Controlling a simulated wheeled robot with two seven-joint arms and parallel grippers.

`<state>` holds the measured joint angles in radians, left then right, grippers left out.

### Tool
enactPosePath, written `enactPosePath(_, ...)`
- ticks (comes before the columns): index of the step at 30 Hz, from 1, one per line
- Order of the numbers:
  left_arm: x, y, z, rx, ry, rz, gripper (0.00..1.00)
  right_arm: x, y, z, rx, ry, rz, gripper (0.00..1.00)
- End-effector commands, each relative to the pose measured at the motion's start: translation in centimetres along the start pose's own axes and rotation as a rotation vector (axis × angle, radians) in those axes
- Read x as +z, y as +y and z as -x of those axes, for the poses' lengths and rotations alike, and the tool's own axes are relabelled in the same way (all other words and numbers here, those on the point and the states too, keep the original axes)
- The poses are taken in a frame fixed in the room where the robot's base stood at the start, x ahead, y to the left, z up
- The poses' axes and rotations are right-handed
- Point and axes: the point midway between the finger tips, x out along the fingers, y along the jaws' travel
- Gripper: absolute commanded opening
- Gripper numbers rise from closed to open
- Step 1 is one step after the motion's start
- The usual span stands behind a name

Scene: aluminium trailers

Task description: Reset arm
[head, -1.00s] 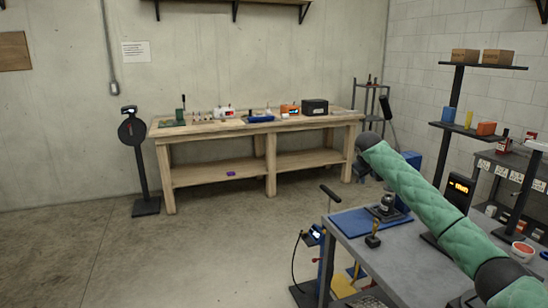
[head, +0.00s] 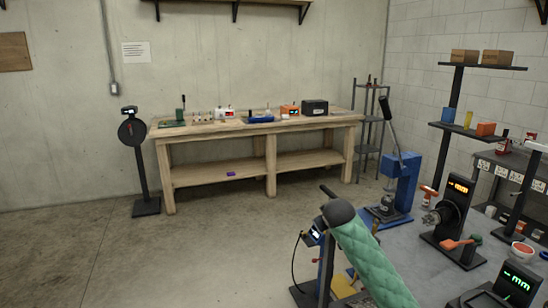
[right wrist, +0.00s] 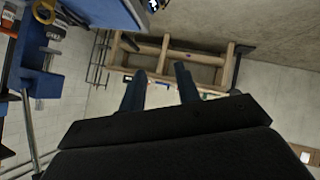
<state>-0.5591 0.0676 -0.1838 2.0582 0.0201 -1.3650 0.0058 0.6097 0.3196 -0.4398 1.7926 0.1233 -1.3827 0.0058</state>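My right arm (head: 373,262) comes up from the bottom of the head view, with a green padded sleeve and a black rounded end. It is in front of the near metal table's left edge. My left arm and gripper are in neither view.
The grey table (head: 412,262) at right holds a blue press (head: 402,185) and a device with a lit display (head: 452,205). A wooden workbench (head: 215,176) stands at the back wall. The concrete floor (head: 170,255) at left is clear.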

Motion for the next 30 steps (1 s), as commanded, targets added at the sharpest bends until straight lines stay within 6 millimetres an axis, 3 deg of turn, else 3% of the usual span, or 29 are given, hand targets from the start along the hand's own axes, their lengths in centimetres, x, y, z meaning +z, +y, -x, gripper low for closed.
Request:
enactPosePath(3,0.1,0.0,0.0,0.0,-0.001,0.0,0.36,3.8,-2.7,0.2,-0.024,-0.008,-0.028,0.32)
enactPosePath(17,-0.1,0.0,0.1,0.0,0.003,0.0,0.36,19.3,-11.3,2.0,-0.102,-0.113,-0.14,0.32)
enactPosePath(30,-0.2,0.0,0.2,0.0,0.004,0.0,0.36,36.5,-20.1,5.4,-0.198,-0.311,-0.249,0.32)
